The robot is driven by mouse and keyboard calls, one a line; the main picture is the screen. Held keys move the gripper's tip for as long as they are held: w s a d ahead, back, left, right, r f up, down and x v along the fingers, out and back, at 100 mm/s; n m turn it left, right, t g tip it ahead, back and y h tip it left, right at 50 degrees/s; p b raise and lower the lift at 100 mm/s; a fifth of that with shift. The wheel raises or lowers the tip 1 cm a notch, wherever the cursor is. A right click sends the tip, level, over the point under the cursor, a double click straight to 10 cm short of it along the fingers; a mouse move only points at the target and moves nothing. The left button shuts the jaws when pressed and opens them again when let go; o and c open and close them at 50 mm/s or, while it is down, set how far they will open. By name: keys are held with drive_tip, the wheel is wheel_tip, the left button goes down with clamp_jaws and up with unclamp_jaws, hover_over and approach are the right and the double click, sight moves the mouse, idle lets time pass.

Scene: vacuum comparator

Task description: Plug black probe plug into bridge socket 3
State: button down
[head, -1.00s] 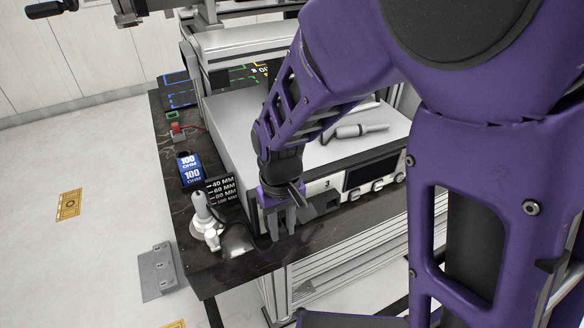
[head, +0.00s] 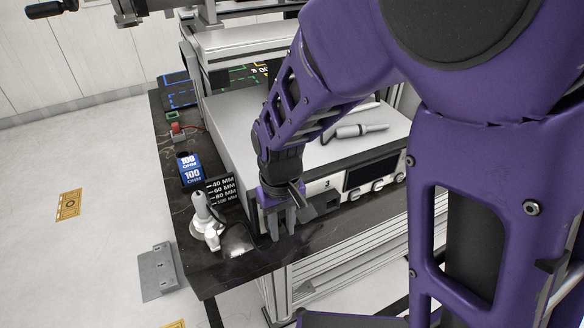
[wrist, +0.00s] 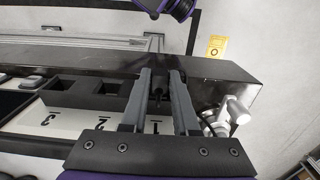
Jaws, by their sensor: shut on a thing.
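My gripper (wrist: 161,80) is shut on a small black piece (wrist: 158,96), likely the black probe plug; it is mostly hidden between the grey fingers. In the head view my gripper (head: 282,222) points down at the front of the grey instrument, near the bench's front edge. In the wrist view the bridge front carries labels 3, 2 and 1 from left to right. Dark square sockets stand by labels 3 (wrist: 66,91) and 2 (wrist: 110,88). My fingers are beside label 1, to the right of socket 3. I cannot tell whether the plug touches anything.
A white stand (head: 203,222) is close left of my gripper, with a black rounded object (head: 238,240) beside it. A blue 100 OHM block (head: 190,169) and a black MM-marked block (head: 221,191) stand behind. A grey probe (head: 360,130) lies on the instrument top.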

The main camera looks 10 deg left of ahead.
drive_tip(key=shift+s+d, duration=0.1)
drive_tip(key=shift+s+d+r+p, duration=0.15)
drive_tip(key=shift+s+d, duration=0.3)
drive_tip(key=shift+s, duration=0.25)
drive_tip(key=shift+s+d+p, duration=0.1)
drive_tip(key=shift+s+d, duration=0.3)
drive_tip(key=shift+s, duration=0.35)
drive_tip(key=shift+s+d+r+p, duration=0.15)
drive_tip(key=shift+s+d, duration=0.3)
drive_tip(key=shift+s, duration=0.25)
